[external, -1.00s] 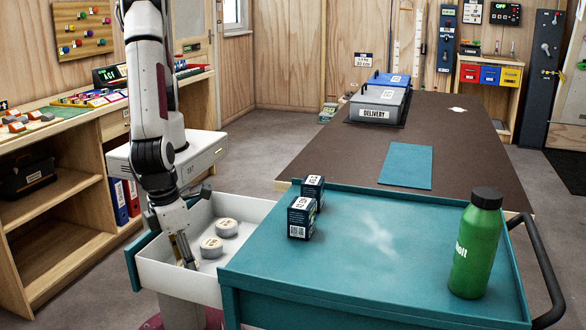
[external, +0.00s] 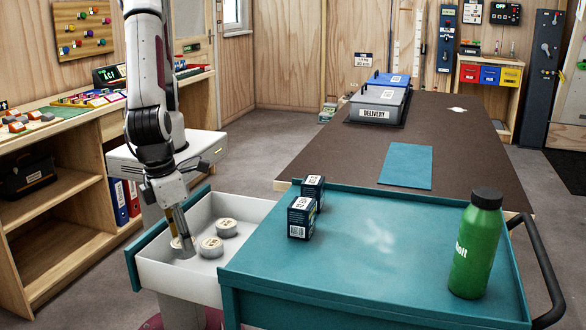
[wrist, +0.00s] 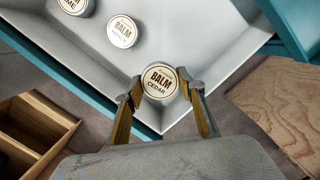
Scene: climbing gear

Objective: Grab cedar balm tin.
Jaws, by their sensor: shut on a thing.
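The cedar balm tin (wrist: 159,84) is a small round tin with a pale lid reading "BALM CEDAR". In the wrist view it sits between the two fingers of my gripper (wrist: 161,78), near a corner of the white drawer. In the external view my gripper (external: 182,244) points down into the drawer, shut on this tin (external: 175,243), which is partly covered by a finger. I cannot tell whether the tin is clear of the drawer floor. Two similar balm tins stand close by, a nearer one (external: 211,247) and a farther one (external: 226,228).
The open drawer (external: 150,275) has pale walls and a teal front. The teal cart top (external: 340,265) beside it holds two dark boxes (external: 301,218) and a green bottle (external: 474,245). A brown table (external: 460,150) behind carries a delivery bin (external: 378,105).

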